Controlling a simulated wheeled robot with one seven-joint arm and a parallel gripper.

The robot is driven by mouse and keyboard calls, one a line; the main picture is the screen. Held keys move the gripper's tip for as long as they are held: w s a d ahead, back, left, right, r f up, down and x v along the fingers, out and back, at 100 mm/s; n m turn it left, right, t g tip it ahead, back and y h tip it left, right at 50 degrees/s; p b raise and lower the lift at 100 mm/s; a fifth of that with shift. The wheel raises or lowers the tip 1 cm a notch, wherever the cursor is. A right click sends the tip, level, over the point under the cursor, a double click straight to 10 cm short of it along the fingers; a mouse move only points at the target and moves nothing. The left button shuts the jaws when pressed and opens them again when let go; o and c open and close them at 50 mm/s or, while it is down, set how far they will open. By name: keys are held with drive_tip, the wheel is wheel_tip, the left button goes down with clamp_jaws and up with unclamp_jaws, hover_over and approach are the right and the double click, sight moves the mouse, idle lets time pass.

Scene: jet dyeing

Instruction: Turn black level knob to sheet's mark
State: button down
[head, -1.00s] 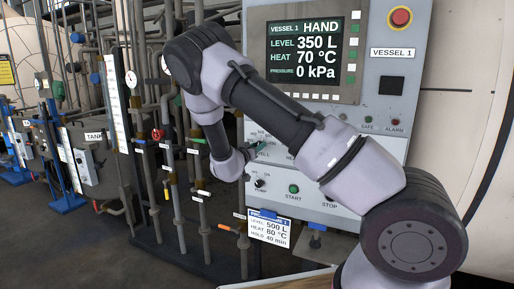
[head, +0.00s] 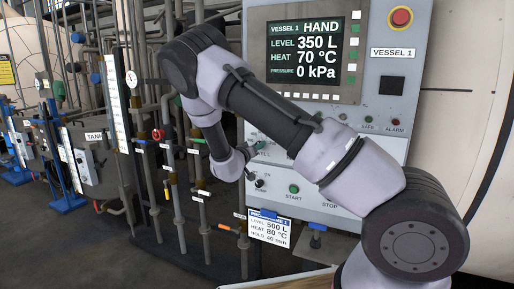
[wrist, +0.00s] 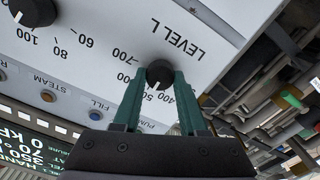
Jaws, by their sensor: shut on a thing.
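The black level knob (wrist: 160,73) is on the pale control panel beside the word LEVEL, upside down in the wrist view. My gripper (wrist: 161,77) is shut on the knob, with one green finger on each side. Scale numbers 400, 500 and 700 show around it. A small pale line shows on the knob's lower side, near 500, but its exact aim is hard to tell. The sheet (head: 270,230) below the panel reads level 500 L, heat 80 °C, hold 40 min. In the head view my arm hides the knob.
The screen (head: 305,50) reads HAND, level 350 L, heat 70 °C, 0 kPa. Another black knob (wrist: 35,10) has a scale with 60, 80 and 100. A red emergency button (head: 401,17) is at upper right. Pipes and valves (head: 170,150) stand left of the panel.

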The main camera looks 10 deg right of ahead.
drive_tip(key=shift+c, duration=2.2)
unclamp_jaws()
drive_tip(key=v, duration=1.1)
